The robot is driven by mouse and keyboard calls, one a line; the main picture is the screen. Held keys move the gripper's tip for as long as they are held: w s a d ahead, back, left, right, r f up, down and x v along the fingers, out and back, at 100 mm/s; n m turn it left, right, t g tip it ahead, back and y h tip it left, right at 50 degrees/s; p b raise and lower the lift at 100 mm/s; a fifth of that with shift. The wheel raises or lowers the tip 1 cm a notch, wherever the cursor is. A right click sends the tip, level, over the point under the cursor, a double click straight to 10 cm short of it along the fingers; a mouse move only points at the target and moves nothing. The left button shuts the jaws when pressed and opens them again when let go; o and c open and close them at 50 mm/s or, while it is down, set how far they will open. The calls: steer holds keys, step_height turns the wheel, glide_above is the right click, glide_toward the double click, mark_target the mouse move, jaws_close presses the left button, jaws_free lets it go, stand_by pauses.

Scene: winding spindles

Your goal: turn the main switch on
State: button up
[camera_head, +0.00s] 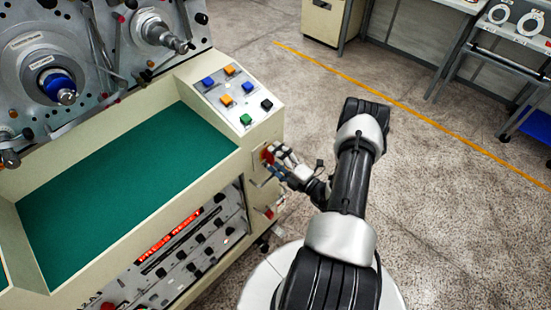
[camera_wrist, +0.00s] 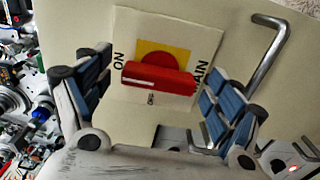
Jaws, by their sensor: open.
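The main switch has a red bar handle (camera_wrist: 158,78) on a yellow square with a red disc, set on a pale plate (camera_wrist: 128,35). In the wrist view, "ON" reads at the plate's left and "MAIN" at its right; smaller lettering below is unclear. The handle lies nearly level in that view, one end towards each side. My gripper (camera_wrist: 163,100) is open, its blue-padded fingers on either side of the handle with gaps showing. In the head view my gripper (camera_head: 272,167) is at the machine's right side panel, partly covering the red switch (camera_head: 266,153).
A bent metal handle (camera_wrist: 283,45) sticks out beside the switch. The cream machine has a button panel (camera_head: 236,94) above, a green top (camera_head: 125,190) and spindles (camera_head: 60,88) at left. Floor to the right is open up to the tables (camera_head: 480,45).

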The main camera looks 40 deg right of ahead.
steer(key=shift+s, duration=0.1)
steer(key=s, duration=1.1)
steer(key=shift+s+d, duration=0.4)
steer(key=shift+d, duration=0.05)
steer(key=shift+w+r, duration=0.1)
